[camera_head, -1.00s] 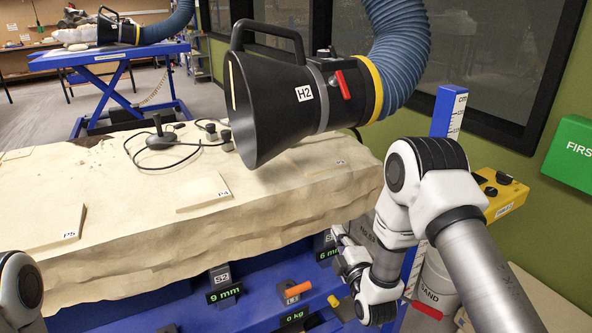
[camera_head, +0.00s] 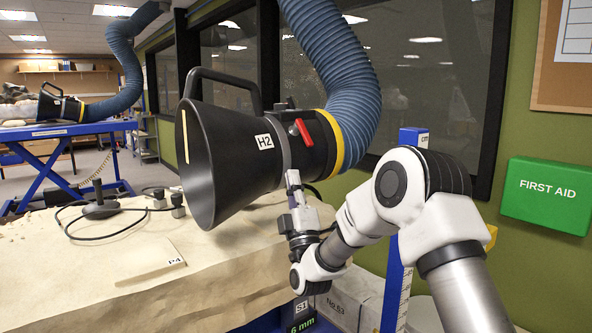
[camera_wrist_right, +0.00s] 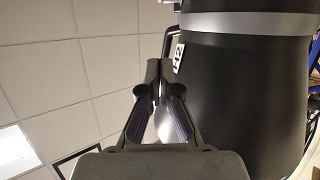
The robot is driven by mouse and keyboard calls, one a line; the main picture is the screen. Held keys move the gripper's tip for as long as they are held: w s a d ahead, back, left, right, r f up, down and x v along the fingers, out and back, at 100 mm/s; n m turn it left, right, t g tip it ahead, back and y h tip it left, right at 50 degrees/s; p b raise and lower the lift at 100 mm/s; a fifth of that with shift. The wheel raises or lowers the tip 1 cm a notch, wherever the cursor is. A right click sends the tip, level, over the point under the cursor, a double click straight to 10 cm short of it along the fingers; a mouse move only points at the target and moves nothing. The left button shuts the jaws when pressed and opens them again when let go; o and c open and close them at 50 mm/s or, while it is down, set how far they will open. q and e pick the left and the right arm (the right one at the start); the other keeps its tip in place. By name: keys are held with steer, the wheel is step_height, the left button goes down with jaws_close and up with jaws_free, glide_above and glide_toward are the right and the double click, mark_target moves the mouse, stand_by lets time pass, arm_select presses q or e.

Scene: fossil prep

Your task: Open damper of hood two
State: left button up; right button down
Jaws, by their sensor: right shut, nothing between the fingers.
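Hood two is the black funnel (camera_head: 225,150) with the label H2 (camera_head: 264,141), and its damper shows as a red lever (camera_head: 304,132) on the collar, in front of the yellow ring. The lever stands slanted in the head view. My right gripper (camera_head: 292,178) is shut and empty, pointing up, just below the hood collar and under the lever. In the right wrist view my shut fingers (camera_wrist_right: 160,66) show beside the black hood body (camera_wrist_right: 240,90), with the label H2 (camera_wrist_right: 179,55) near them. The lever is not clearly seen there. My left gripper is out of view.
A blue hose (camera_head: 340,80) runs up from the hood. A blue measuring post (camera_head: 398,270) stands behind my right arm. A green first aid box (camera_head: 548,195) hangs at right.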

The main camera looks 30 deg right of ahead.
mark_target(302, 132)
steer(key=w+d+r+p, duration=0.1)
steer(key=w+d+r, duration=0.1)
steer(key=r, duration=0.1)
steer(key=w+d+r+p, duration=0.1)
steer(key=w+d+r, duration=0.2)
steer(key=shift+w+d+r, duration=0.15)
steer(key=shift+w+d, duration=0.1)
steer(key=shift+d, duration=0.1)
